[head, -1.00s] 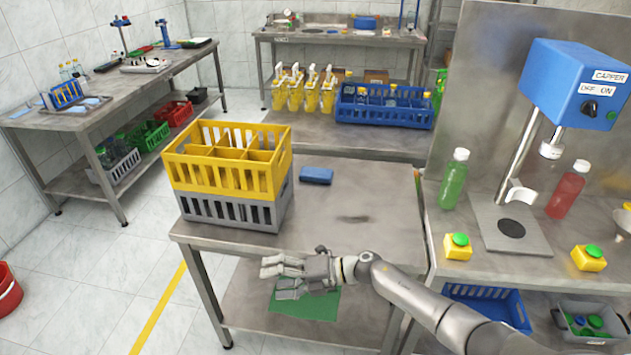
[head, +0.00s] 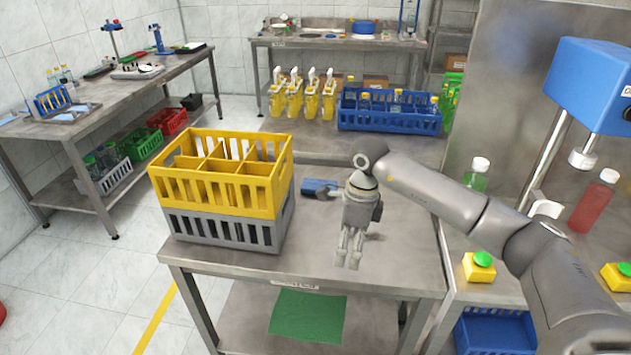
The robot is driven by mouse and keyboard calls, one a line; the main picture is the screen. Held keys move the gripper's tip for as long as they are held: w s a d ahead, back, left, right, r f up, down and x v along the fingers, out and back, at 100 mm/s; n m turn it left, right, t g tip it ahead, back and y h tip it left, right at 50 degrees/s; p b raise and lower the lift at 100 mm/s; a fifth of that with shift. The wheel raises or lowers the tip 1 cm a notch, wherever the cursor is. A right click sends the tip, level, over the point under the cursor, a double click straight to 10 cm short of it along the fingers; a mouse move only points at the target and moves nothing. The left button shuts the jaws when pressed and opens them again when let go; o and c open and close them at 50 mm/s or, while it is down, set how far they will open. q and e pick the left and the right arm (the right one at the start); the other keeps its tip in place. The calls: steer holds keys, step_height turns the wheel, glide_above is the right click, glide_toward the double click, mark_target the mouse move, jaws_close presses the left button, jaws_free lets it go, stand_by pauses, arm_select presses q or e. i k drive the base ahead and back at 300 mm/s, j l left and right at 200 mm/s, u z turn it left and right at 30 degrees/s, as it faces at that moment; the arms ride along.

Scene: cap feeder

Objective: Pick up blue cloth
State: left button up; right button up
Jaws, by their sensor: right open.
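The blue cloth (head: 313,186) is a small folded blue block on the steel table, just right of the stacked crates. My right gripper (head: 345,232) is open and empty above the table, to the right of the cloth and on its near side. Two fingers point down toward the tabletop. My left gripper is not in view.
A yellow crate (head: 215,185) stacked on a grey crate (head: 225,229) stands left of the cloth. The tabletop's front is clear. A blue crate (head: 390,118) of bottles stands behind. The capper (head: 590,85) and a red bottle (head: 594,202) are at the right.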

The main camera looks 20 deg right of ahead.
mark_target(310, 187)
steer(key=i+l, duration=0.15)
steer(key=i, duration=0.45)
steer(key=i+l, duration=0.1)
steer(key=i, duration=0.5)
